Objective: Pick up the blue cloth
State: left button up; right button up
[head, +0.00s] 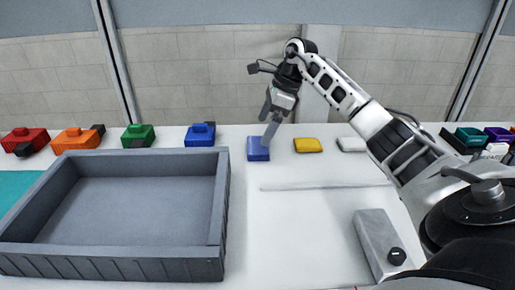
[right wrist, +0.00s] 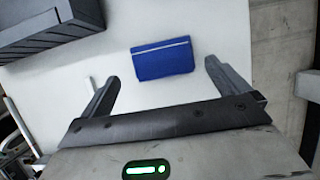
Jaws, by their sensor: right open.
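The blue cloth (head: 257,149) is a small folded blue block on the white table, right of the grey tray's far corner in the head view. In the right wrist view the blue cloth (right wrist: 163,59) lies beyond the fingertips, between their lines, with a pale stripe across it. My right gripper (head: 268,135) is above the cloth, pointing down. In the right wrist view my right gripper (right wrist: 158,70) has its fingers wide apart with nothing between them. The left gripper is not in view.
A grey tray (head: 222,200) stands empty at the left. Red, orange, green and blue items (head: 200,134) line the back edge. A yellow cloth (head: 307,145) and a white one (head: 352,144) lie right of the blue cloth. A grey box (head: 378,240) is at front right.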

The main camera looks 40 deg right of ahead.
aim_at(258, 144)
jog(key=shift+d+x, duration=0.15)
jog(key=shift+x, duration=1.25)
jog(key=shift+d+x, duration=0.15)
jog(key=shift+x, duration=1.3)
jog(key=shift+s+f, duration=0.1)
jog(key=shift+s, duration=0.05)
jog(key=c, duration=0.7)
